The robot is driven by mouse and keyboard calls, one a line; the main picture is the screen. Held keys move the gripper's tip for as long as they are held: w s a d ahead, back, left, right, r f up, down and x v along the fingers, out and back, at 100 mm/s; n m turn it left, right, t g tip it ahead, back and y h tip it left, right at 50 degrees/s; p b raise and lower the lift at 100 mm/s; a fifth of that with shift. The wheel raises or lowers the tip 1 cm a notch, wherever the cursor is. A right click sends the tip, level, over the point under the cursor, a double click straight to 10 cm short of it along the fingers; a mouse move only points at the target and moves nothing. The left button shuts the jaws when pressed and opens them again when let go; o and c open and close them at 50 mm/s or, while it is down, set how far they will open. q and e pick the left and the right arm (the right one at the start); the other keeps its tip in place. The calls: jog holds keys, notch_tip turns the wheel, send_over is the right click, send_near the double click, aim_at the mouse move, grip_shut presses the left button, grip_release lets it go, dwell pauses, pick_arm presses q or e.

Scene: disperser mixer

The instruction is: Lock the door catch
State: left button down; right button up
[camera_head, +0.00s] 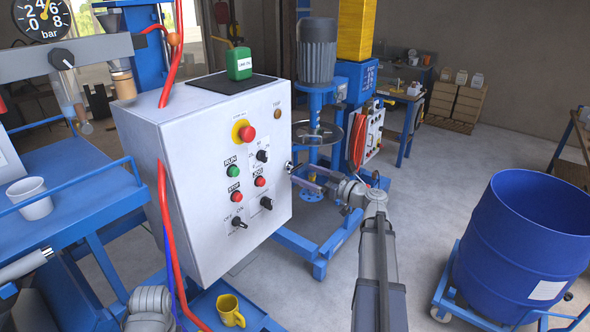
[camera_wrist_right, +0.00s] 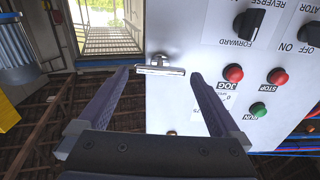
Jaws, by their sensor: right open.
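The white control cabinet (camera_head: 215,185) stands left of centre in the head view, and its panel fills the right of the wrist view (camera_wrist_right: 225,35). The door catch is a small metal T-handle (camera_wrist_right: 160,69) at the cabinet's edge; it shows as a small bright knob in the head view (camera_head: 289,166). My right gripper (camera_head: 302,174) is open at the cabinet's right edge. In the wrist view its two fingertips (camera_wrist_right: 160,77) lie on either side of the catch's bar, apart from each other. I cannot tell whether they touch it.
Selector knobs and the red JOG button (camera_wrist_right: 233,73) sit close to the right fingers. A red hose (camera_head: 163,215) runs down the cabinet's left side. The mixer (camera_head: 316,50) stands behind the arm. A blue drum (camera_head: 520,250) stands at right, with clear floor before it.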

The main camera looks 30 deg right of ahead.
aim_at(297, 170)
jog(key=shift+x, duration=2.4)
jog(key=shift+c, duration=0.4)
jog(key=c, duration=0.9)
